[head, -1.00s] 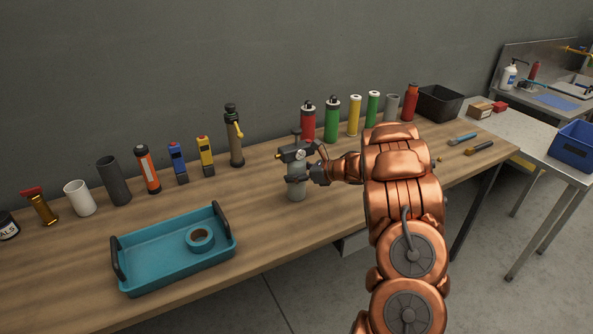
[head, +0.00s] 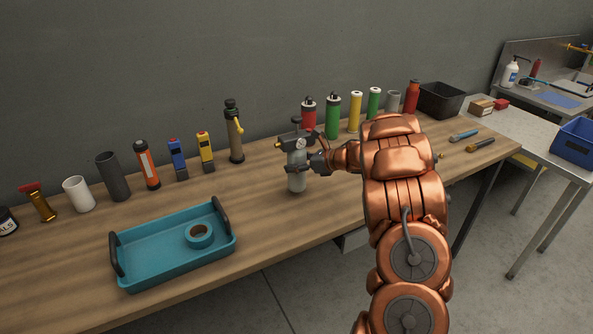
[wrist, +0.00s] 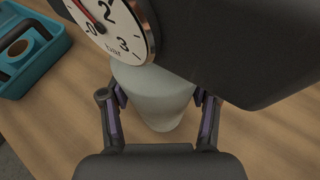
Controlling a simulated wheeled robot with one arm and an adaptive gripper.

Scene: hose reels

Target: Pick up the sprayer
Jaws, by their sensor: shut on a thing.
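The sprayer (head: 297,180) has a pale grey, tapered body and a black head with a brass nozzle and a round dial. It stands upright near the middle of the bench in the head view. My gripper (head: 300,161) is shut on its body, just below the head. In the wrist view the sprayer's pale body (wrist: 158,105) is between the two fingers of my gripper (wrist: 160,98). The white dial and black head cover the top of that view. The base seems slightly above the wood, but the gap is hard to tell.
A teal tray (head: 140,277) with a tape roll (head: 200,235) lies to the left on the bench (head: 270,215). A black bin (head: 441,101) stands at the far right.

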